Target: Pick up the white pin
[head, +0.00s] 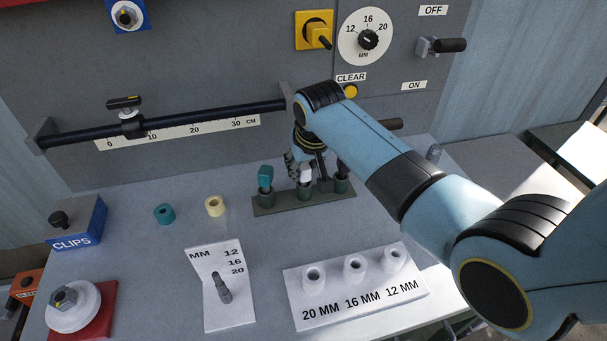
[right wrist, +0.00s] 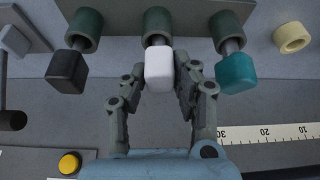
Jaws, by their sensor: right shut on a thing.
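The white pin (head: 306,174) stands in the middle socket of a dark green rack (head: 263,207) on the table. In the right wrist view the white pin's head (right wrist: 159,70) is between the fingers of my right gripper (right wrist: 160,85), which is shut on it. The pin's grey shaft still runs into its green socket (right wrist: 157,24). In the head view my right gripper (head: 306,165) comes down over the rack and partly hides the pin. My left gripper is not in view.
A teal pin (head: 265,177) and a black pin (right wrist: 67,71) stand in the sockets on either side. A teal ring (head: 164,214) and a cream ring (head: 215,206) lie left of the rack. A white block with three holes (head: 320,322) is in front. A ruler rail (head: 190,135) is behind.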

